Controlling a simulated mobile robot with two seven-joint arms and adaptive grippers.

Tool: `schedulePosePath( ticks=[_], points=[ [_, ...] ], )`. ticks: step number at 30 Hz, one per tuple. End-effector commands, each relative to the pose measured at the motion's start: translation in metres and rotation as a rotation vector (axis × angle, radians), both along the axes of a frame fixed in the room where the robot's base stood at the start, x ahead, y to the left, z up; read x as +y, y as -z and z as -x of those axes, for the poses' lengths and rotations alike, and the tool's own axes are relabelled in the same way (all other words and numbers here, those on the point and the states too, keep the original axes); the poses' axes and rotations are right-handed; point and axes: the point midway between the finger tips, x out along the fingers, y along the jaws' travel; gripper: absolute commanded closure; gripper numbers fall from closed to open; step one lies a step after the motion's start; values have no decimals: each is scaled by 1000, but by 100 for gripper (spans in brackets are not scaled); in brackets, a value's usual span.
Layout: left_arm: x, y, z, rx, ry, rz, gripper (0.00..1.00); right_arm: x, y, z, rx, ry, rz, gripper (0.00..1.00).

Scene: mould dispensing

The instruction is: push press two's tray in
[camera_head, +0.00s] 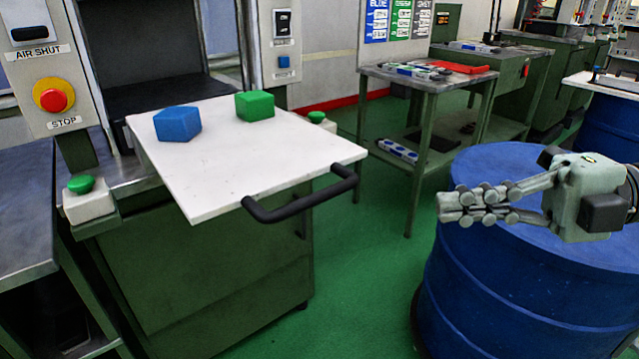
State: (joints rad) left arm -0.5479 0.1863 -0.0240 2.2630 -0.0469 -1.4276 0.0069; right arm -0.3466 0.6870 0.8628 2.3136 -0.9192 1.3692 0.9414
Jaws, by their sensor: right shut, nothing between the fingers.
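The press's white tray (240,165) is pulled out towards me from the dark press opening (150,90). A blue block (177,124) and a green block (255,105) sit on its far part. A black bar handle (305,197) is fixed along the tray's front edge. No press number can be read here. My right gripper (462,207) is shut and empty, to the right of the handle and apart from it, in front of a blue drum. It points left. My left gripper is not in view.
A blue drum (500,285) stands at the right, below my right gripper. Green buttons (80,185) flank the tray, and a red stop button (53,99) is at upper left. A side table (440,82) holds small items. Green floor is free between press and drum.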

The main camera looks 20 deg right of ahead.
Motion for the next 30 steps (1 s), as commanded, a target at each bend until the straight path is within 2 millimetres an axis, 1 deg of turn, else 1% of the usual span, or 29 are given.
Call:
schedulePosePath(
  ticks=[5, 17, 21, 24, 30],
  points=[
    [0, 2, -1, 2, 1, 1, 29, 15, 2, -6, 0, -3, -1, 100],
    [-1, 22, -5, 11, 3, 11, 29, 90, 12, -39, -3, -4, -1, 100],
    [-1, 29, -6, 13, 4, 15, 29, 98, 17, -60, -3, -1, -2, 100],
    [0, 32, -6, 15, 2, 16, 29, 101, 19, -69, -1, -1, -3, 100],
    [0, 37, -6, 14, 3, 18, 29, 104, 22, -77, -1, 0, -2, 100]
  ],
)
